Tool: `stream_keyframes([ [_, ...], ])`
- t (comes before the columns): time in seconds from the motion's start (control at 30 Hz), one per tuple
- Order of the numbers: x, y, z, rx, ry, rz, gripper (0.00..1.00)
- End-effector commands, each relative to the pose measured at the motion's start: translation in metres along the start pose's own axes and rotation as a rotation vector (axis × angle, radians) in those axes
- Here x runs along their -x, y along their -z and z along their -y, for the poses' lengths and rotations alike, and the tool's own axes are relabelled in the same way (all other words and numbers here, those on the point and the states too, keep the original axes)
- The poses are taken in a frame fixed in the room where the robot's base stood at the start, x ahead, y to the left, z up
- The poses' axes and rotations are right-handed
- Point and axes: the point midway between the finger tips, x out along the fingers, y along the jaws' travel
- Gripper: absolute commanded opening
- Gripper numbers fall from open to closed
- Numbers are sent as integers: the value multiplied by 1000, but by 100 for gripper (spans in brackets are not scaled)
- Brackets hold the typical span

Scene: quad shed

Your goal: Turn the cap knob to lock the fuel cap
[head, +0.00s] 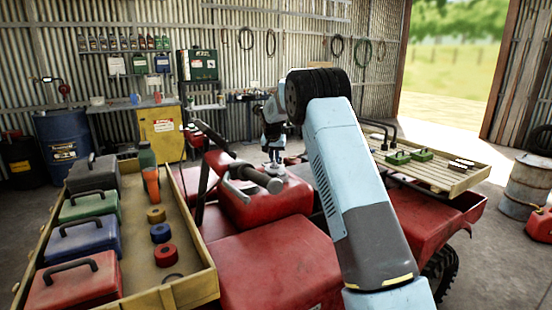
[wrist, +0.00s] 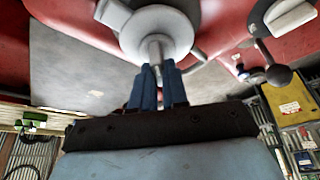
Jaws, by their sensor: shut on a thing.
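The fuel cap (wrist: 155,25) is a round, light grey disc on the red quad's body in the wrist view. Its knob (wrist: 156,50) is a narrow grey bar standing out from the disc. My gripper (wrist: 157,70) has its blue fingers closed on the knob's end, one on each side. In the head view my gripper (head: 272,150) reaches down onto the grey cap (head: 274,169) on top of the red tank (head: 262,205). The cap is small there and partly hidden by the gripper, so the knob's angle is unclear.
A wooden tray (head: 190,265) with toolboxes and tape rolls lies at left. A slatted rack (head: 440,170) with small boxes lies at right. A blue drum (head: 65,145) stands at the back left.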

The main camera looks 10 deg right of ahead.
Motion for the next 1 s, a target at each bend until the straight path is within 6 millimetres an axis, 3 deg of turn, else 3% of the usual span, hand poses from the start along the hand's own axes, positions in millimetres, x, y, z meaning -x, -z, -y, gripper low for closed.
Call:
stream_keyframes([
  [0.6, 0, 1, 7, -531, -219, -3, 0],
  [1.0, 0, 2, 9, -772, -316, -2, 0],
])
